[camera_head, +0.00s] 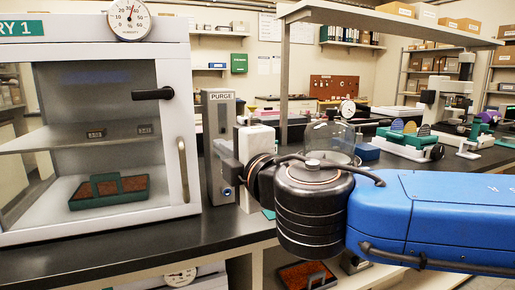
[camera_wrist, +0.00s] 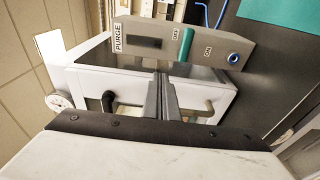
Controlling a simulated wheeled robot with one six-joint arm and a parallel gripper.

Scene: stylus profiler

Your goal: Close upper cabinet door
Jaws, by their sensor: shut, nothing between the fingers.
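The white cabinet (camera_head: 100,222) stands on the bench at the left of the head view, with its green label cut off. Its glass-fronted door (camera_head: 176,120) has a black latch (camera_head: 152,93) and a pale upright handle (camera_head: 183,170). In the wrist view the latch (camera_wrist: 108,101) and handle (camera_wrist: 196,108) lie on either side of my fingers. I cannot tell whether the door is flush or slightly ajar. My gripper (camera_wrist: 163,76) is shut and empty. In the head view it is to the right of the door, partly hidden by my wrist, apparently not touching the handle.
The grey PURGE box (camera_head: 222,120) stands close beside the cabinet's right side and also shows in the wrist view (camera_wrist: 150,42). A round humidity gauge (camera_head: 129,18) sits on the cabinet top. A green rack (camera_head: 110,192) is inside. A glass dome (camera_head: 335,140) stands behind my wrist.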

